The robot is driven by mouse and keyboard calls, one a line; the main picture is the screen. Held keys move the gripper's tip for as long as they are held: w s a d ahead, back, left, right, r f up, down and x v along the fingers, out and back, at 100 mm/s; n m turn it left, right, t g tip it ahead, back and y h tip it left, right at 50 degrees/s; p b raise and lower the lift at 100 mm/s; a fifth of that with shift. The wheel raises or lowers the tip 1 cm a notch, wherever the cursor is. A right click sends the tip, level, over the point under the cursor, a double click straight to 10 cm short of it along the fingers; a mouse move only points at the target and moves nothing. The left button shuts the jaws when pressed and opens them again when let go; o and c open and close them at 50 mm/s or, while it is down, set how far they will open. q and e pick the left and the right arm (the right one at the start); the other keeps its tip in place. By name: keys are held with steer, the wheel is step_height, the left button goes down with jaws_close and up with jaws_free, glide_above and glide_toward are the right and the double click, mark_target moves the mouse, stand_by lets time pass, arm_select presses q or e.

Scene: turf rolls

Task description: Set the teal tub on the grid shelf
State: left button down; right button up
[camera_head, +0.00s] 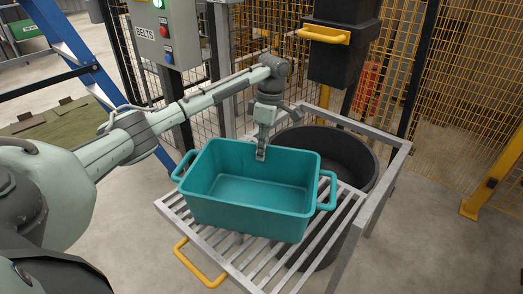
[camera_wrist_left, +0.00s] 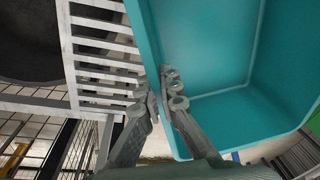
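The teal tub (camera_head: 245,175) is an open, empty-looking box with a handle at each end. It is upright over the grey grid shelf (camera_head: 208,240), whose slats show in front of it and to its right. I cannot tell whether its base touches the slats. My left gripper (camera_head: 261,153) reaches down to the tub's far wall. In the left wrist view its fingers (camera_wrist_left: 162,97) are closed on the wall of the tub (camera_wrist_left: 205,50), one inside and one outside. The shelf slats (camera_wrist_left: 105,47) lie beside that wall. My right gripper is not in view.
A dark round bin (camera_head: 345,150) stands behind and below the shelf's right side. A black hopper with a yellow handle (camera_head: 325,34) hangs above it. A grey control box (camera_head: 168,35) and a blue ladder (camera_head: 72,45) stand at the left. Yellow mesh fencing (camera_head: 465,70) closes the back.

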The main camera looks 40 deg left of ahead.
arm_select(q)
steer(key=c, duration=1.7)
jaws_free()
steer(key=r, duration=0.4)
steer(key=w+r, duration=0.1)
steer(key=r, duration=0.7)
steer(key=shift+w+d, duration=0.25)
steer(key=shift+d, duration=0.05)
